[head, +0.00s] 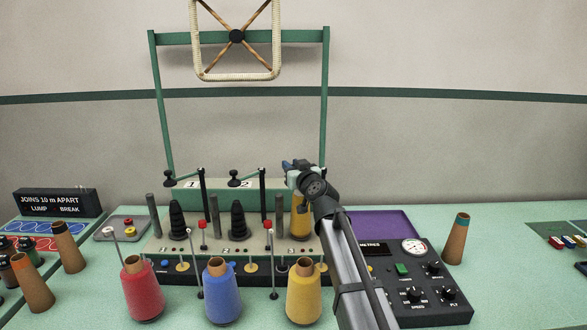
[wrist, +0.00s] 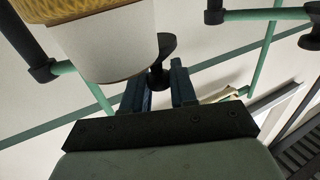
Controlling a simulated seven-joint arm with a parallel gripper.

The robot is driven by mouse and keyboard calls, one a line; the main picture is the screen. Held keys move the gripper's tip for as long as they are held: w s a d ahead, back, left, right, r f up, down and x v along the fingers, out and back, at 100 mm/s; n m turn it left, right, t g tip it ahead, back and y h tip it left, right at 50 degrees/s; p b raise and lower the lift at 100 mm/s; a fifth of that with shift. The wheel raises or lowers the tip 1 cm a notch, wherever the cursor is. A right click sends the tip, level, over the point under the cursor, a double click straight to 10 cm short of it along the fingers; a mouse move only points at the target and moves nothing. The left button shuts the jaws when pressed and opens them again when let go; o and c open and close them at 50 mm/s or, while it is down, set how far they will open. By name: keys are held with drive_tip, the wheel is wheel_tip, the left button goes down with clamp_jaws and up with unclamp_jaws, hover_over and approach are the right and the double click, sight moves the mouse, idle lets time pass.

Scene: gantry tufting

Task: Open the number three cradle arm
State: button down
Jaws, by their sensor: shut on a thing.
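My gripper (head: 289,168) is at the third station at the right of the winding machine (head: 160,240). In the wrist view its two blue fingers (wrist: 158,92) are shut on a dark knob (wrist: 165,48), which looks like the end of the number three cradle arm. My gripper and arm hide most of that cradle arm in the head view. A yellow package (head: 300,224) sits below my gripper at this station. In the wrist view, a pale cylinder with a yellow part (wrist: 105,40) is close beside the fingers. The number one (head: 185,178) and number two (head: 250,178) cradle arms stand to the left.
Red (head: 142,290), blue (head: 221,292) and yellow (head: 303,295) cones stand in front of the machine. A control box (head: 425,290) with a gauge is right of my arm. A brown cone (head: 456,240) stands beyond it. A green frame (head: 326,100) rises behind.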

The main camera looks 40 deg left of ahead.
drive_tip(key=c, duration=1)
unclamp_jaws()
drive_tip(key=shift+d, duration=0.1)
drive_tip(key=v, duration=1.3)
drive_tip(key=shift+s+d, duration=0.2)
drive_tip(key=shift+d, duration=0.1)
drive_tip(key=shift+c, duration=0.4)
